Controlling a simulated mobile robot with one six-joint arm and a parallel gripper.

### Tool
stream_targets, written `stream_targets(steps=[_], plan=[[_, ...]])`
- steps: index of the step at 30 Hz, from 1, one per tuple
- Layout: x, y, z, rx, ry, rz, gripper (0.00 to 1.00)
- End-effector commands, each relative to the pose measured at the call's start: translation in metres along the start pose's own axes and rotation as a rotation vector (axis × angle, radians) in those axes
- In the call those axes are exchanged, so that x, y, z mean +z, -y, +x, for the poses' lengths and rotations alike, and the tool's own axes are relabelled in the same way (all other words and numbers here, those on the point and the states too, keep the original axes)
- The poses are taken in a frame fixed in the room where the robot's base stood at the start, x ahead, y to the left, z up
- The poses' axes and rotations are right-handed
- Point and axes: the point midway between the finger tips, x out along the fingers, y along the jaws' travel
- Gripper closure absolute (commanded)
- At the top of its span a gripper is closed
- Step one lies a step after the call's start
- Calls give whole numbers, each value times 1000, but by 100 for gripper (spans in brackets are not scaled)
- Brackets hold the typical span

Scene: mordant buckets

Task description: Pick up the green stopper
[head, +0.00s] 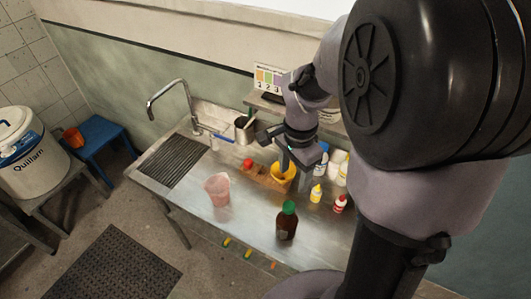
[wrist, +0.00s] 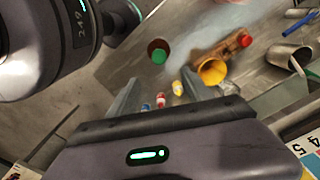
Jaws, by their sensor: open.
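The green stopper (head: 289,207) sits on top of a brown bottle (head: 287,226) standing upright near the front of the steel counter. In the wrist view the green stopper (wrist: 159,57) shows as a round top, with the brown bottle (wrist: 157,44) partly behind it. My gripper (head: 296,174) is open and points down above the counter, behind the stopper and by a yellow cup (head: 281,178). In the wrist view my gripper (wrist: 162,88) has its two fingers spread wide, with nothing held; the stopper lies beyond their tips.
A pink beaker (head: 217,190) stands left of the bottle. A yellow bottle (head: 316,194) and a red-capped bottle (head: 339,204) stand to its right. A tap (head: 172,100) rises at the back left. The counter around the brown bottle is clear.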

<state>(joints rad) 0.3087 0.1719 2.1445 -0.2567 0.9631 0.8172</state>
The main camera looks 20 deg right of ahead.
Motion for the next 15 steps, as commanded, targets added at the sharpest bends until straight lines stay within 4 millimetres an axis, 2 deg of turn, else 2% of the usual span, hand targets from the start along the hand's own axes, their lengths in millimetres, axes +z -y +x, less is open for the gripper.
stream_targets(steps=[1, 6, 9, 15], plan=[[1, -2, 20, 6, 3, -1, 41], [1, -1, 72, 4, 3, -2, 41], [1, -1, 95, 4, 3, -2, 41], [1, 1, 120, 2, 2, -3, 41]])
